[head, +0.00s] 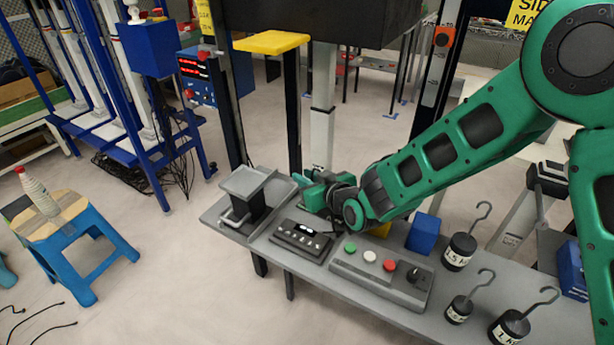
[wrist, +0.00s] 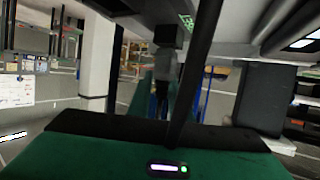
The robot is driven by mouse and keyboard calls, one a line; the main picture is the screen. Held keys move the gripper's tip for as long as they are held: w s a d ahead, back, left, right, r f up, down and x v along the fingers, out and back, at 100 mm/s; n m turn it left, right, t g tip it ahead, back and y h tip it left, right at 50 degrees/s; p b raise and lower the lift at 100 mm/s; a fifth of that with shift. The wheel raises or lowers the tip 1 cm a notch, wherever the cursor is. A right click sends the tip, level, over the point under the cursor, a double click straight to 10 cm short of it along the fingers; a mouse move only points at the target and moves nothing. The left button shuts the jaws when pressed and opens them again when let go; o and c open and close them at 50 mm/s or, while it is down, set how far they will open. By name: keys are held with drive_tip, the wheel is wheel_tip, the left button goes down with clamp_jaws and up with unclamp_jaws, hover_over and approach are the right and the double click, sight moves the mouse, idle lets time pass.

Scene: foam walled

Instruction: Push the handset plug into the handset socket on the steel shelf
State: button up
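The grey steel shelf (head: 365,315) runs across the head view, with my green arm reaching over it from the right. My gripper (head: 316,191) is low over the shelf's back left part, beside a grey tray-topped stand (head: 252,192). Its fingertips are hidden in the head view. The wrist view shows its green body along the bottom. A small black block (wrist: 168,34) with a thin dark strand below it hangs in the middle of the wrist view; I cannot tell whether it is the handset plug. I cannot make out the handset socket for certain.
On the shelf are a dark keypad box (head: 302,241), a button box (head: 380,275), a blue block (head: 423,232) and several hooked black weights (head: 459,251). A post (head: 321,110) rises behind. A blue stool (head: 75,250) stands on the floor at left.

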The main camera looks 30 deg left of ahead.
drive_tip(key=shift+o, duration=0.6)
drive_tip(key=v, duration=1)
drive_tip(key=shift+s+d, duration=0.2)
drive_tip(key=shift+d, duration=0.15)
drive_tip(key=shift+r, duration=0.15)
